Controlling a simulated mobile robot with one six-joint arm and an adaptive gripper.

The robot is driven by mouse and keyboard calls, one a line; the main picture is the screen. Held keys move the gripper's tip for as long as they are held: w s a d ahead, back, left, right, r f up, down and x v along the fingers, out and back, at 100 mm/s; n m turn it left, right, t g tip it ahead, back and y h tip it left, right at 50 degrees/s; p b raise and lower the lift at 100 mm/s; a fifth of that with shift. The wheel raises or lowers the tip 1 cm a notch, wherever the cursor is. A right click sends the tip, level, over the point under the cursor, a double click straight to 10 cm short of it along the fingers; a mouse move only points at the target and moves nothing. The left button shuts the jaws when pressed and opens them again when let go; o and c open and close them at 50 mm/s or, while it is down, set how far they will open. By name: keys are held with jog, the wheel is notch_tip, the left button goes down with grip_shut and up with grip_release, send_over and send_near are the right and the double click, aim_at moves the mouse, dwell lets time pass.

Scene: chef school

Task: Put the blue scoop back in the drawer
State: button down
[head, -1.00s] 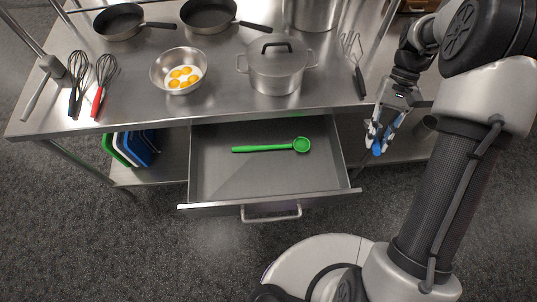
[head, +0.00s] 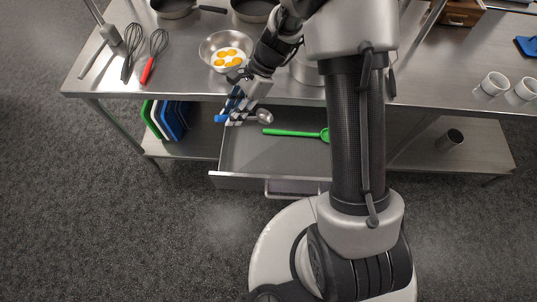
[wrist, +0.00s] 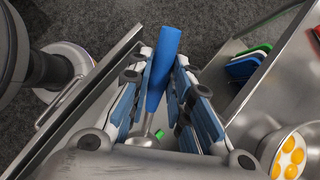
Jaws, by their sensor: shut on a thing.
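The blue scoop (head: 264,116) has a blue handle and a metal bowl. My gripper (head: 233,116) is shut on its handle, above the left back part of the open drawer. In the wrist view, the blue handle (wrist: 163,65) lies between the two fingers of my gripper (wrist: 160,75), and the metal bowl is partly hidden below them. The grey metal drawer (head: 240,181) is pulled out under the counter. A green ladle (head: 290,133) lies inside it, its right end hidden by my arm. I cannot tell the scoop's exact height above the drawer floor.
The steel counter (head: 190,82) overhangs the drawer's back. Coloured boards (head: 172,118) stand on the shelf left of the drawer. White mugs (head: 490,85) stand at right. The drawer's left front is clear.

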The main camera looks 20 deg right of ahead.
jog(key=m, duration=0.1)
jog(key=m+t, duration=0.1)
jog(key=shift+w+d+r+m+t, duration=0.2)
jog(key=shift+d+r+m+t, duration=0.1)
jog(key=shift+m, duration=0.1)
jog(key=m, duration=0.1)
jog(key=m+t, duration=0.1)
jog(key=d+m, duration=0.1)
jog(key=shift+w+f+t+p, duration=0.15)
jog(key=shift+w+t+p, duration=0.15)
jog(key=shift+t, duration=0.1)
notch_tip(320, 180, down, 20)
jog(key=b, duration=0.7)
jog(key=shift+f+b, duration=0.1)
jog(key=shift+b, duration=0.3)
jog(key=c, duration=1.9)
grip_release()
jog(key=shift+f, duration=0.1)
jog(key=o, duration=0.4)
jog(key=shift+o, duration=0.2)
